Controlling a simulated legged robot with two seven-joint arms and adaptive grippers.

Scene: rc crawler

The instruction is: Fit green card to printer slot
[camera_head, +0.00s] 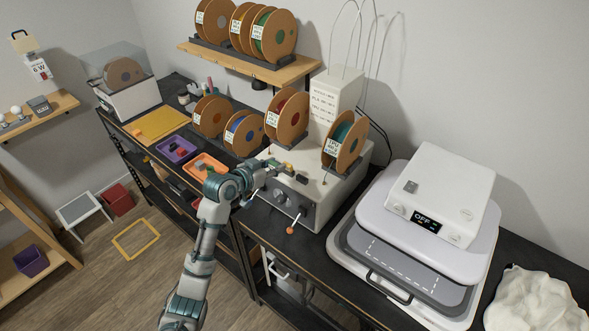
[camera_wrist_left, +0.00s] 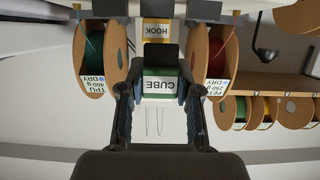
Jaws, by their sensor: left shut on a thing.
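My left gripper (camera_head: 264,173) is at the upper left edge of the cream printer box (camera_head: 317,213). In the left wrist view the gripper (camera_wrist_left: 160,95) is shut on a green card (camera_wrist_left: 160,72) with a white label reading CUBE, upside down in that picture. Only a little of the green card (camera_head: 272,163) shows in the head view. A yellow card (camera_wrist_left: 157,30) labelled HOOK is just beyond it, with a dark block between them. The printer slot itself is hidden, and I cannot tell whether the green card touches it. My right gripper is not in view.
A spool with teal filament (camera_head: 345,142) and one with red filament (camera_head: 287,114) stand close by on the printer. A heat press (camera_head: 420,215) is on the right. Orange (camera_head: 206,166) and purple (camera_head: 175,149) trays lie left on the dark bench.

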